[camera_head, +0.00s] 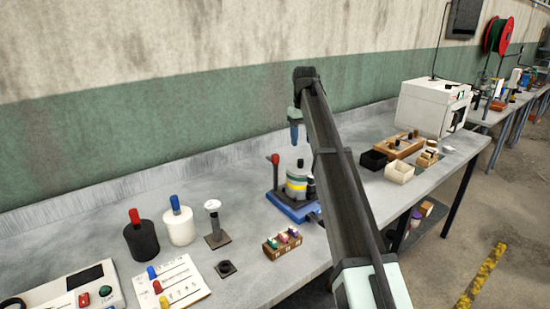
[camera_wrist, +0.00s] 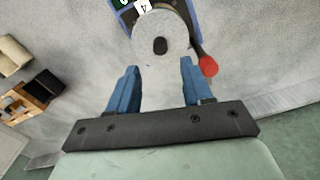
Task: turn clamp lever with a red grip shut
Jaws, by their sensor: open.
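The clamp lever with a red grip (camera_head: 275,160) stands up at the left of a device on a blue base (camera_head: 288,207) on the bench. In the wrist view its red grip (camera_wrist: 208,66) lies just right of my right finger's tip, outside the jaws. My gripper (camera_wrist: 158,72) is open and empty, its two blue fingers pointing at the round grey top (camera_wrist: 160,34) of the device. In the head view my gripper (camera_head: 295,134) hangs above the device, and my arm hides part of the device's right side.
Left of the device stand a post with a round white top (camera_head: 213,222), a white bottle (camera_head: 179,226) and a black bottle (camera_head: 141,241). A small wooden block with coloured pieces (camera_head: 283,243) lies in front. Open boxes (camera_head: 399,171) stand to the right. The wall runs behind.

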